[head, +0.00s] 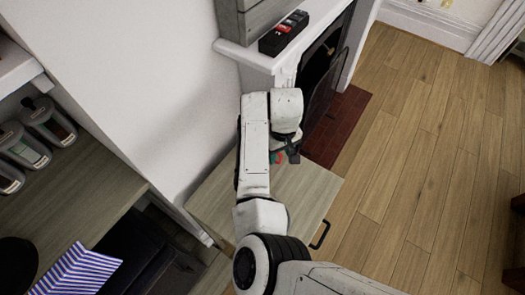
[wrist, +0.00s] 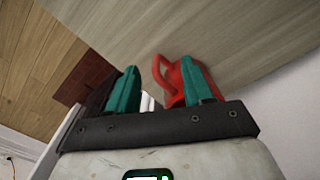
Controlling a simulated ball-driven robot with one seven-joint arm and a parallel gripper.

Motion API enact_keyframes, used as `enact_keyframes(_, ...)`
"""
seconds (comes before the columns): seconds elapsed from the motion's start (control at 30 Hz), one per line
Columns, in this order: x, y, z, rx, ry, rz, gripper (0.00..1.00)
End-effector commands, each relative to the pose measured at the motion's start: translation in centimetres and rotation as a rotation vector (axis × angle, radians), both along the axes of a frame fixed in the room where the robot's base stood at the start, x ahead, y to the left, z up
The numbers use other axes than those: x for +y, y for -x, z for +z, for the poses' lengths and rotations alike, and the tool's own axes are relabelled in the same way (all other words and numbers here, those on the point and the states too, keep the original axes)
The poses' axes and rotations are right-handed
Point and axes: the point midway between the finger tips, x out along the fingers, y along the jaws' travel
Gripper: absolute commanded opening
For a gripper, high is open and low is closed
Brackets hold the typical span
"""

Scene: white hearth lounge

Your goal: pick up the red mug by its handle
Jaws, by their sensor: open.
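The red mug (wrist: 188,84) stands on a pale wood-grain top (wrist: 235,45) in the wrist view. Its loop handle (wrist: 156,72) points left. My gripper (wrist: 160,67) is open, with a teal finger on each side of the handle in the picture. The right finger overlaps the mug's body and hides part of it. I cannot tell whether either finger touches the mug. In the head view my gripper (head: 284,156) is low over the cabinet top (head: 305,185), and my arm hides nearly all of the mug.
The cabinet has a dark pull handle (head: 320,235) at its front. A white wall (head: 150,70) rises on the left. A fireplace with a red brick hearth (head: 338,125) stands beyond. Shelves with several canisters (head: 48,122) and a striped cloth (head: 75,272) are at left. The wooden floor (head: 410,130) is open at right.

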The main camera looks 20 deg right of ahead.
Motion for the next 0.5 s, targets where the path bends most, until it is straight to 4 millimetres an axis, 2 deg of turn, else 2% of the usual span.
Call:
enact_keyframes(0.33,0.0,-0.1,-4.5,0.001,-0.001,-0.002,0.51)
enact_keyframes(0.5,0.0,-0.2,-5.6,-0.001,0.001,-0.001,0.51)
